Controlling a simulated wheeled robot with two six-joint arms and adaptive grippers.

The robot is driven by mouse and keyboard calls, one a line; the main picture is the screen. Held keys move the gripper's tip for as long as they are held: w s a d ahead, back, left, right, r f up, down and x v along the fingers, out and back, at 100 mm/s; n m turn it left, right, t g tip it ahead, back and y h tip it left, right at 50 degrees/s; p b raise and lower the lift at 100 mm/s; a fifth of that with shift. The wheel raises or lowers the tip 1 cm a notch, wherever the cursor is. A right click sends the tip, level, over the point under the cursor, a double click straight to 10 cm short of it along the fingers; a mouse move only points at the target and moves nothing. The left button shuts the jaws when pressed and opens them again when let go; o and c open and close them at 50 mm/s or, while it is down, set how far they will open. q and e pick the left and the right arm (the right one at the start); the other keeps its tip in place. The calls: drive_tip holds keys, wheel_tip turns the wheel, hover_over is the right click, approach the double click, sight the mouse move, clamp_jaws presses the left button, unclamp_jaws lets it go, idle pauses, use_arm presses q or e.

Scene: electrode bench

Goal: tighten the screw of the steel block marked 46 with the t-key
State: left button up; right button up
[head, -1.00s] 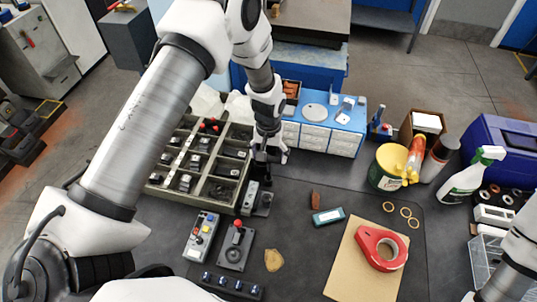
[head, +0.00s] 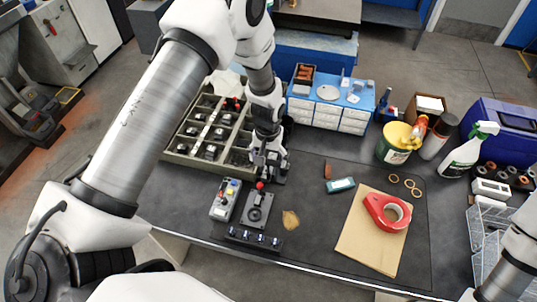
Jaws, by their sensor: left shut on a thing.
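My left gripper (head: 266,168) points down over the bench, just right of the compartment tray and close behind a red knob. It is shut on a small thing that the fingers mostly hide. I cannot make out whether that is the t-key or a steel block. Several small steel blocks (head: 210,150) stand in the grey-green tray (head: 180,170). Their numbers are too small to read, so I cannot tell which is marked 46. The red knob (head: 260,186) stands over a dark plate fixture (head: 257,210). My right gripper is out of view.
A control box (head: 224,200) with coloured buttons stands left of the fixture, and a dark rack (head: 253,239) lies in front. The mat between fixture and board is mostly clear.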

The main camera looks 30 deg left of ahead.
use_arm(q)
drive_tip(key=shift+s, duration=0.25)
drive_tip(key=shift+w+f, duration=0.35)
drive_tip(key=shift+s+r+p, duration=0.15)
drive_tip(key=shift+r+p, duration=0.15)
drive_tip(key=shift+r, duration=0.15)
drive_tip(key=shift+f, duration=0.1)
